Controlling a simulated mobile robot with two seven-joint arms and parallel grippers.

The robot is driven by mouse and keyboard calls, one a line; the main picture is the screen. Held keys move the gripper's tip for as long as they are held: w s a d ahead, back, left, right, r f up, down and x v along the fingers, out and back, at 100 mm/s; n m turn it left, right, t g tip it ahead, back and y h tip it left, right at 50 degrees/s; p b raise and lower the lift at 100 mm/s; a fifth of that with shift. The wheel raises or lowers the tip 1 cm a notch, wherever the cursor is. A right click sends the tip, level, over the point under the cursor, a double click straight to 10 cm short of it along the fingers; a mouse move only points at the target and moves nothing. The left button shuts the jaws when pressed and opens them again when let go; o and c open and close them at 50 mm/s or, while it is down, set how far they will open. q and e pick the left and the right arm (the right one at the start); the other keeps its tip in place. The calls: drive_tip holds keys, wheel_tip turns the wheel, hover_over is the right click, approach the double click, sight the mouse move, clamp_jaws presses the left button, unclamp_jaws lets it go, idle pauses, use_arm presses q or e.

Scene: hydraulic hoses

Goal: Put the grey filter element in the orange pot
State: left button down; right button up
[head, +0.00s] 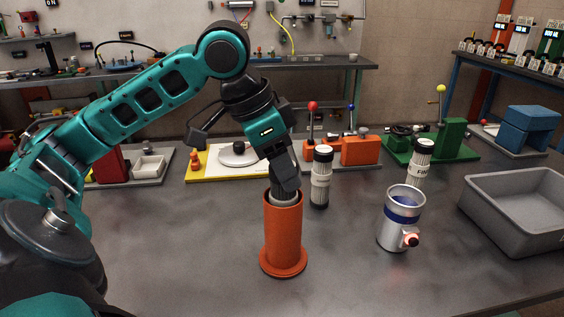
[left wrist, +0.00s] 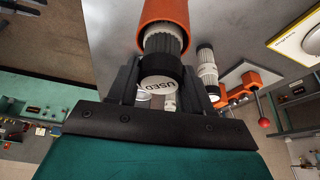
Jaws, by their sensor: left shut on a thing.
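The orange pot (head: 283,238) stands upright on its round flange on the grey bench. My left gripper (head: 284,180) is directly above its mouth, pointing down. It is shut on the grey filter element (head: 284,198), whose black cap is between the fingers. The element's lower part is inside the pot; how deep it reaches is hidden. In the left wrist view the cap of the filter element (left wrist: 160,80) reads "USED", and its ribbed body enters the orange pot (left wrist: 165,12). My right gripper is not in view.
A white filter with black cap (head: 320,178) stands just right of the pot, another (head: 421,160) farther right. A silver cup with a blue band (head: 400,222) and a grey bin (head: 520,205) are at the right. Coloured fixtures line the back. The front bench is clear.

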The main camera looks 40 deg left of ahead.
use_arm(q)
drive_tip(key=shift+c, duration=2.4)
unclamp_jaws()
drive_tip(key=p+v, duration=0.4)
drive_tip(key=v, duration=0.9)
drive_tip(key=shift+w+d, duration=0.1)
